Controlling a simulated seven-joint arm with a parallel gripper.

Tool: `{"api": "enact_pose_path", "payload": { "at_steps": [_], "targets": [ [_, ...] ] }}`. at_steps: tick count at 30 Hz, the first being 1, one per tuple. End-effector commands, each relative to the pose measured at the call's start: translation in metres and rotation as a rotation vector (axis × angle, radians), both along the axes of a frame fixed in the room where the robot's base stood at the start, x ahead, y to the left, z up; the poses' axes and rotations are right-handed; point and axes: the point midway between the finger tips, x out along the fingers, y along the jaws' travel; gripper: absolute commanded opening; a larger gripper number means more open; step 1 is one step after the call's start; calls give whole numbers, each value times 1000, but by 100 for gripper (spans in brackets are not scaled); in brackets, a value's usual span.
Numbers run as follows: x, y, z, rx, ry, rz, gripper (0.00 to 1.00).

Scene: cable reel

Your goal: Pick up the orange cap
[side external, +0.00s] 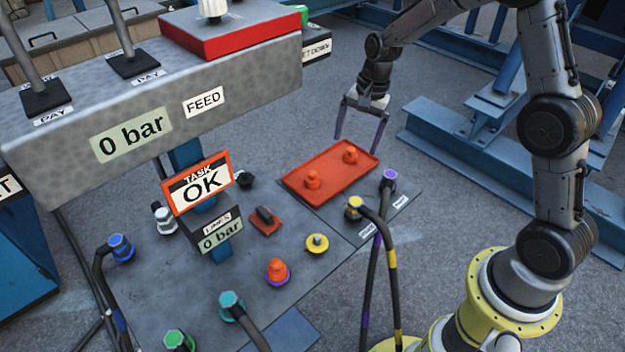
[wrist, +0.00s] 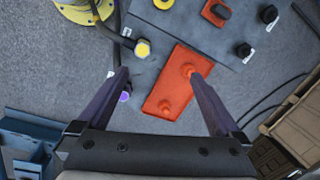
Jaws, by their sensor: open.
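A third orange cap (side external: 277,270) sits on a purple-ringed fitting on the grey panel. My gripper (side external: 357,146) is open and empty above the tray's far end. In the wrist view its fingers (wrist: 158,75) straddle the tray region, with nothing between them in contact.
Hoses run from a yellow connector (side external: 354,207) and a purple connector (side external: 390,177) right of the tray. Blue steel beams (side external: 460,155) lie on the right.

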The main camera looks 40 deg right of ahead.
Motion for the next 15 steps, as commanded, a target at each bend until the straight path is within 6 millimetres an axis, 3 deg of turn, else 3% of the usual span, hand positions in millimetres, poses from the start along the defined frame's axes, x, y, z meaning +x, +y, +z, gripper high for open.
{"api": "enact_pose_path", "payload": {
  "at_steps": [1, 3, 9, 15],
  "targets": [
    [16, -6, -22, 19, 18, -111, 100],
    [38, -13, -47, 46, 33, -284, 100],
    [94, -33, -112, 135, 49, -833, 100],
    [131, -44, -138, 233, 40, -1280, 100]
  ]
}}
